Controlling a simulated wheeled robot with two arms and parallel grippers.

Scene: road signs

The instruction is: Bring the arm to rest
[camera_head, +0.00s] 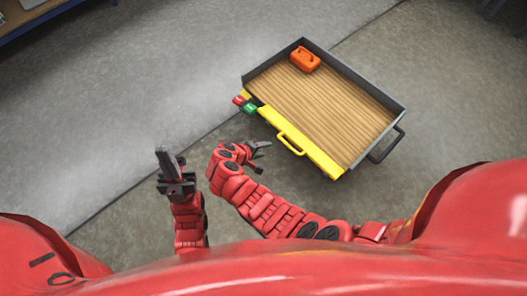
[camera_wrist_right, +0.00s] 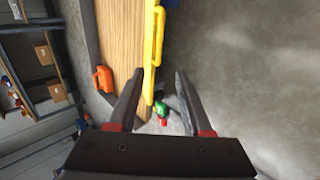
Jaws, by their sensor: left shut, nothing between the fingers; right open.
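My left gripper (camera_head: 164,154) is shut and empty, pointing up in the head view, on the left above bare floor. My right gripper (camera_head: 262,156) is open and empty, to its right, its arm bent across in front of my body. It is just off the near-left side of a cart (camera_head: 330,103) with a wood-look top. In the right wrist view its two fingers (camera_wrist_right: 158,85) stand apart, with nothing held between them.
The cart has a yellow edge with a handle (camera_head: 291,143) and an orange case (camera_head: 305,59) at its far corner. Red and green objects (camera_head: 249,108) are at its left corner. Shelving with boxes (camera_wrist_right: 42,54) shows in the right wrist view. Floor left is clear.

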